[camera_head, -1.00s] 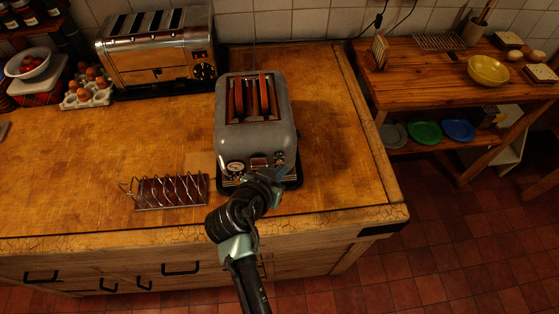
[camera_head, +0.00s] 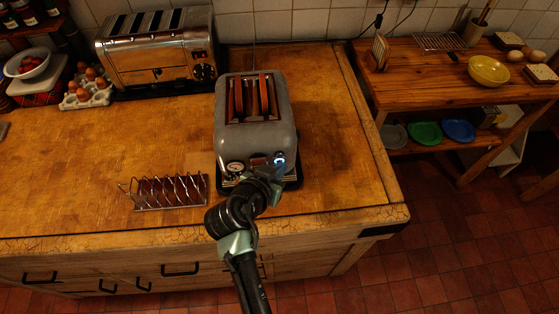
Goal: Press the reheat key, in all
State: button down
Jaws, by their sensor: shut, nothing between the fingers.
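The grey two-slot toaster (camera_head: 255,132) stands near the front of the wooden counter. Reddish-brown shapes show in its top slots. Its front panel has a round dial (camera_head: 235,168) at left and small keys (camera_head: 258,161) in the middle. A blue-white light (camera_head: 280,161) glows at the right of the panel. The key labels are too small to read. My gripper (camera_head: 272,176) is shut and empty, at the lower right of the front panel, just under the light. My arm hides part of the panel, and I cannot tell whether the fingertips touch a key.
A wire toast rack (camera_head: 170,190) stands left of the toaster, close to my arm. A larger chrome toaster (camera_head: 158,50) and an egg tray (camera_head: 87,92) are behind, at left. The counter right of the toaster is clear. A wooden shelf unit (camera_head: 420,88) stands at right.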

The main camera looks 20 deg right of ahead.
jog(key=shift+s+a, duration=0.2)
jog(key=shift+s, duration=0.5)
jog(key=shift+s, duration=0.1)
jog(key=shift+s+a+p, duration=0.25)
jog(key=shift+s+p, duration=0.05)
jog(key=shift+s, duration=0.45)
jog(key=shift+s+a+p, duration=0.2)
jog(key=shift+s+p, duration=0.05)
jog(key=shift+s, duration=0.55)
jog(key=shift+s+a+p, duration=0.25)
jog(key=shift+s+p, duration=0.05)
jog(key=shift+s, duration=0.45)
